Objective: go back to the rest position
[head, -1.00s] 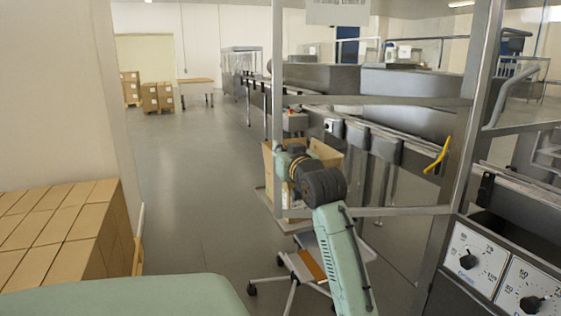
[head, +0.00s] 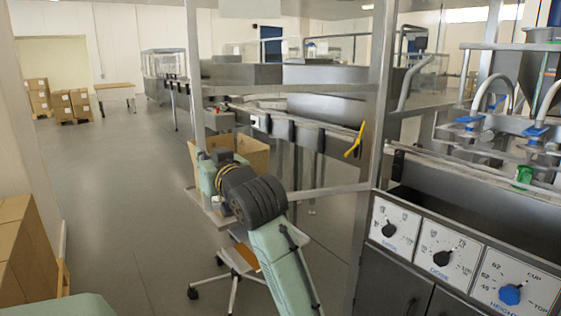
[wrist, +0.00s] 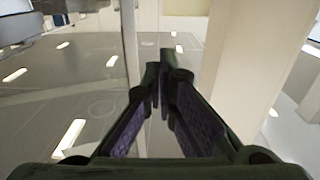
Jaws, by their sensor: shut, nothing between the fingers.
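My gripper (wrist: 163,85) shows in the wrist view with its two dark fingers brought together at the tips. Nothing is between them. The wrist view looks past the fingers at a pale ceiling with bright light strips and a cream pillar or wall, so the gripper points upward. In the head view my arm is folded at the bottom centre, with its green link and dark ribbed joint in sight. The gripper itself cannot be made out there.
A steel machine frame (head: 372,150) stands close right of my arm. Its control panel (head: 445,252) has several dials. A cardboard box (head: 250,152) and wheeled stand (head: 238,258) are just behind my arm. Stacked cartons (head: 22,245) stand at left. Grey floor (head: 125,190) is open between.

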